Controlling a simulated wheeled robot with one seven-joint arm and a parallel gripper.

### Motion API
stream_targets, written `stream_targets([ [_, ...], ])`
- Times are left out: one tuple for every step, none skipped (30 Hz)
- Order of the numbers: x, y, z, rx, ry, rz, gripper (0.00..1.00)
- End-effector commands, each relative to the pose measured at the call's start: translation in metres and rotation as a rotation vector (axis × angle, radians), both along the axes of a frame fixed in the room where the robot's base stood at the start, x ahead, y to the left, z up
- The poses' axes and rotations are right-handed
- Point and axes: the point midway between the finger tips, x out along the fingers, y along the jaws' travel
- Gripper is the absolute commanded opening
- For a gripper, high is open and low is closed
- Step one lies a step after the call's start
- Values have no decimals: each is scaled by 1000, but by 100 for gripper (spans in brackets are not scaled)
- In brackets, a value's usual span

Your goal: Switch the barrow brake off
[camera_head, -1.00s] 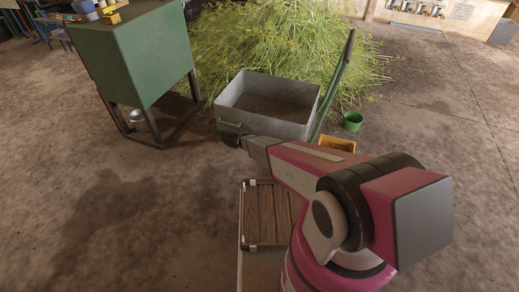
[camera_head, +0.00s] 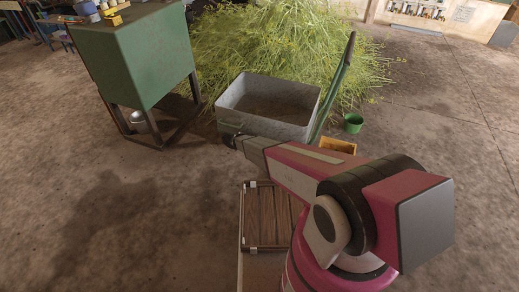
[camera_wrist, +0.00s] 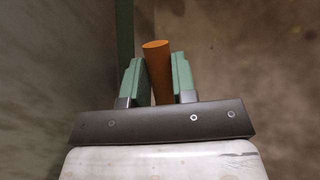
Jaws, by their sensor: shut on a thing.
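The barrow has a grey metal tub (camera_head: 268,103) and a long green handle (camera_head: 333,85) rising at its right. It stands in front of the herb heap in the head view. My gripper (camera_head: 230,141) is at the near left corner of the tub, small and partly hidden by my arm there. In the wrist view, its two green fingers (camera_wrist: 157,70) are shut on an orange lever (camera_wrist: 156,50), which looks like the brake lever. The lever's lower end is hidden behind the gripper's dark crossbar. Its setting cannot be told.
A green cabinet on legs (camera_head: 140,60) stands left of the barrow, with a metal pot (camera_head: 138,121) by its legs. The herb heap (camera_head: 270,40) lies behind. A green bucket (camera_head: 353,123) and an orange crate (camera_head: 337,146) are at the right. The left floor is clear.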

Motion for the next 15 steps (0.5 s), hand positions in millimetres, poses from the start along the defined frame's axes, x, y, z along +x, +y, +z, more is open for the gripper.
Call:
stream_targets([
  [-1,0,0,-3,3,1,0],
  [-1,0,0,-3,3,2,0],
  [-1,0,1,-3,3,2,0],
  [-1,0,1,-3,3,2,28],
  [-1,0,1,-3,3,3,38],
  [-1,0,1,-3,3,2,51],
  [-1,0,1,-3,3,2,51],
  [0,0,1,-2,2,3,51],
  [0,0,1,-2,2,2,51],
  [0,0,1,-2,2,2,51],
  [0,0,1,-2,2,2,51],
  [0,0,1,-3,1,3,51],
  [0,0,1,-1,0,2,51],
  [0,0,1,0,1,2,51],
  [0,0,1,4,-2,3,51],
])
